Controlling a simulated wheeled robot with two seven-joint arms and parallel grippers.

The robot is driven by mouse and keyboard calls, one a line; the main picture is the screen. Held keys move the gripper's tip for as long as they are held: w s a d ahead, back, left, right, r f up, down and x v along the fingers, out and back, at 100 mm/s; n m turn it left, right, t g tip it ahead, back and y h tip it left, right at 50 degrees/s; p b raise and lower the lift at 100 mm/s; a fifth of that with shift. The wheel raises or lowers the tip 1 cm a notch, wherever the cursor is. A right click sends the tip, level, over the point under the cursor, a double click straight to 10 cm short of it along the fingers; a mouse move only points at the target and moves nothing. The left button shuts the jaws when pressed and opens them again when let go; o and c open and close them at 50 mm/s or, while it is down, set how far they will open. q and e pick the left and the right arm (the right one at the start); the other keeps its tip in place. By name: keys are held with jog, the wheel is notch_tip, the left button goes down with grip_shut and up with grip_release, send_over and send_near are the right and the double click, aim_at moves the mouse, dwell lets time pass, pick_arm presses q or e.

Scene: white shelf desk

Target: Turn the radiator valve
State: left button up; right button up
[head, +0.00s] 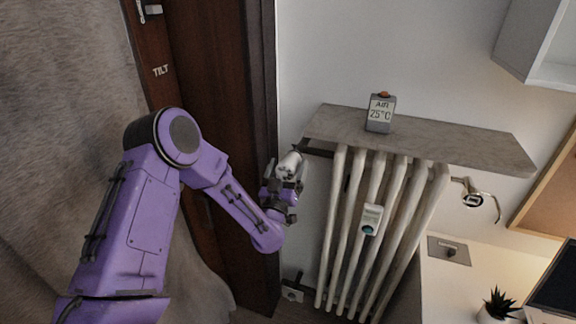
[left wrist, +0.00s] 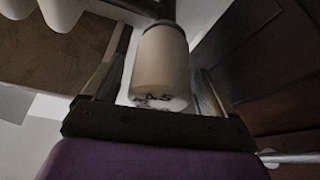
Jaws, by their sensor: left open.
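The radiator valve (head: 289,166) is a white knob at the upper left end of the white radiator (head: 388,190). My left gripper (head: 285,180) reaches it from below in the head view. In the left wrist view the valve (left wrist: 161,65) stands between the two open fingers of the left gripper (left wrist: 158,92), with dark marks on its end face. A gap shows beside the knob, and I cannot tell whether either finger touches it. My right gripper is not in view.
A small gauge (head: 371,219) hangs on the radiator's front. A dark wooden door (head: 215,100) is close on the left. A desk with a plant (head: 498,304) stands at the lower right.

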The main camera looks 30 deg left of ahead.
pick_arm(q)
jog(key=c, duration=1)
jog(key=shift+o, duration=0.2)
jog(key=shift+f+n, duration=0.1)
jog(key=shift+n, duration=0.3)
